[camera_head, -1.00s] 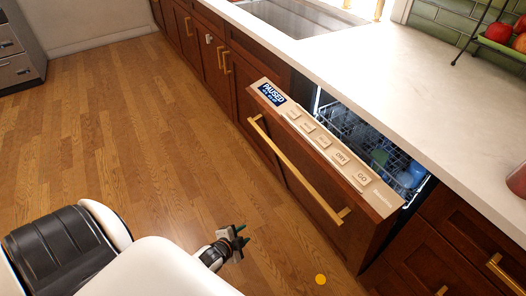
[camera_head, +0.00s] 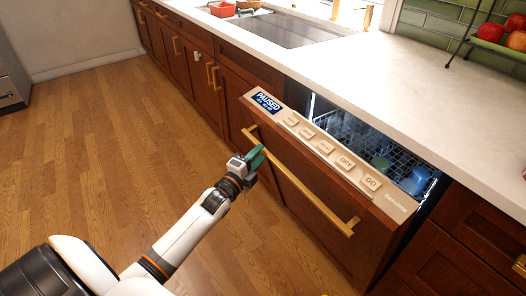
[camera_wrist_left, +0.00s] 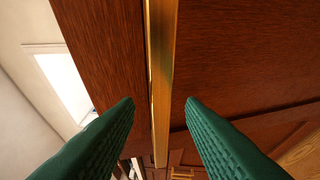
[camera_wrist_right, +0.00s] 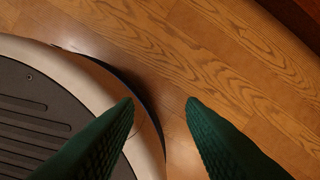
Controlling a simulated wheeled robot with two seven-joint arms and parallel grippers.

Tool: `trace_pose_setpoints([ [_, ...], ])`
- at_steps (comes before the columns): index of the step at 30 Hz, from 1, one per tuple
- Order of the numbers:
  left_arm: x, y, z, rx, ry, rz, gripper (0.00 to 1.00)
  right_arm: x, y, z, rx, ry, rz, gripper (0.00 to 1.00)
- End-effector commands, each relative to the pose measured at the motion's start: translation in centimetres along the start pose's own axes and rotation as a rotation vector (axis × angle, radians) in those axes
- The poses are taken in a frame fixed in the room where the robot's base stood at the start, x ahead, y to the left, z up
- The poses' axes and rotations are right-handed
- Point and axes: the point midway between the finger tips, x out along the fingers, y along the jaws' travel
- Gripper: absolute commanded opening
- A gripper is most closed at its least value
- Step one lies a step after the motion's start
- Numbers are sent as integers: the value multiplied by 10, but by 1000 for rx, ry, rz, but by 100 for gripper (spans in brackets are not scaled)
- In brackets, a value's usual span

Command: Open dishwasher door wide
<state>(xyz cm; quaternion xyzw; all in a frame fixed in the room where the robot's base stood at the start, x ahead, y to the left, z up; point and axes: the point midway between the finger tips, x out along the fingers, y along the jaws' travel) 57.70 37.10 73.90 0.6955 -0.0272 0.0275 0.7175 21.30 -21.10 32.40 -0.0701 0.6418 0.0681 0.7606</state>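The dishwasher door (camera_head: 310,205) is a dark wood panel, tilted partly open, with a beige control strip along its top edge. A long brass handle (camera_head: 300,184) runs across its front. My left gripper (camera_head: 257,157) is at the handle's left part. In the left wrist view the gripper (camera_wrist_left: 160,103) is open, with its green fingers on either side of the brass handle (camera_wrist_left: 162,70), apart from it. My right gripper (camera_wrist_right: 160,103) is open and empty above the wood floor, seen only in the right wrist view.
The lit dishwasher interior (camera_head: 370,150) shows racks with dishes behind the door. A white countertop (camera_head: 420,110) with a sink (camera_head: 280,30) runs above. Dark cabinets (camera_head: 210,90) flank the door. The wood floor (camera_head: 120,150) at left is clear.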

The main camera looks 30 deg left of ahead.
Motion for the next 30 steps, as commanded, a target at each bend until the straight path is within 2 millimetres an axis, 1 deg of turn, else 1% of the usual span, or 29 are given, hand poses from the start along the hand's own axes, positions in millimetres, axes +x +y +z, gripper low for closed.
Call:
trace_pose_setpoints([
  [1, 10, 1, 0, 0, 0, 3, 36, -1, 0, 2, 0, -3, -1, 36],
  [6, 28, 0, 0, 1, 0, 1, 36, -5, -1, 9, 1, -7, -1, 36],
  [11, 34, 0, 0, 0, 0, 0, 36, -7, -1, 12, 1, -10, -2, 36],
  [18, 34, 0, 0, 0, 0, -1, 36, -8, -1, 14, 2, -15, -2, 36],
  [20, 34, 0, 0, 0, 0, -1, 26, -8, -1, 14, 2, -15, -2, 36],
  [24, 34, 0, 0, -1, 0, -1, 3, -8, -1, 12, 2, -12, -2, 36],
  [25, 34, 0, 0, -1, 0, -1, 0, -8, -1, 12, 2, -11, -1, 36],
  [30, 34, 0, 0, -1, 0, -1, 0, -7, -1, 9, 2, -6, -1, 36],
])
